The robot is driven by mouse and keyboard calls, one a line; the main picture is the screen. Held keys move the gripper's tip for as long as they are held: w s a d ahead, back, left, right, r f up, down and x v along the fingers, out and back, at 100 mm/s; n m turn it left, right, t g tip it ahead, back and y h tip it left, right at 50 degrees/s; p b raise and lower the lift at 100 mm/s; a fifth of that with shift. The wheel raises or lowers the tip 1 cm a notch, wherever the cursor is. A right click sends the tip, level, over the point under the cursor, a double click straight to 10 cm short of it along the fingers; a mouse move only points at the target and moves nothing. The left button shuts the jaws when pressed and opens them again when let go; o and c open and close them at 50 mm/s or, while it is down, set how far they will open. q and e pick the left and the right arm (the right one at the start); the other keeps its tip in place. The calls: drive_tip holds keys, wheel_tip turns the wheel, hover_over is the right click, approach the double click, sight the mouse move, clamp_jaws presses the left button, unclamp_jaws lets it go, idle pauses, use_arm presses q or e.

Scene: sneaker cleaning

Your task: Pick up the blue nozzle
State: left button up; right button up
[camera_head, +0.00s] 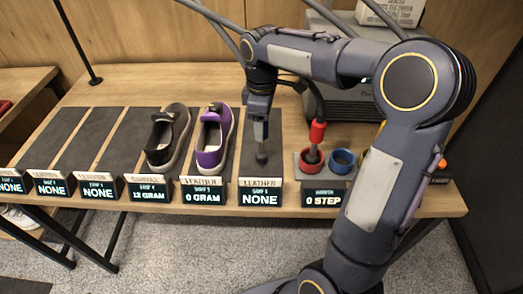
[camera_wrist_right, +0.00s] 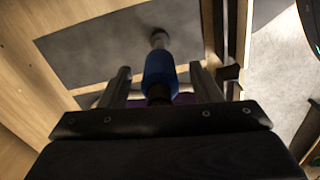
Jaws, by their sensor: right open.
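The blue nozzle (camera_wrist_right: 160,75) shows in the right wrist view between the two fingers of my right gripper, with a grey tip pointing away. There is a visible gap on both sides of it, so the fingers are apart and not closed on it. In the head view my right gripper (camera_head: 261,122) points down over the dark slot pad marked LEATHER. A dark stem with a rounded tip (camera_head: 262,156) shows below it; its blue body is not clear there. The blue ring holder (camera_head: 342,161) stands to the right and looks empty. My left gripper is not in view.
A red nozzle (camera_head: 317,132) stands in the red ring holder (camera_head: 312,161). A purple sneaker (camera_head: 212,138) and a grey sneaker (camera_head: 166,138) sit on pads left of my gripper. Labelled displays line the table's front edge (camera_head: 450,203). A grey machine (camera_head: 345,95) is behind.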

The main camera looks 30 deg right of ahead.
clamp_jaws()
drive_tip(key=shift+r, duration=0.1)
drive_tip(key=shift+r, duration=0.1)
idle(0.3)
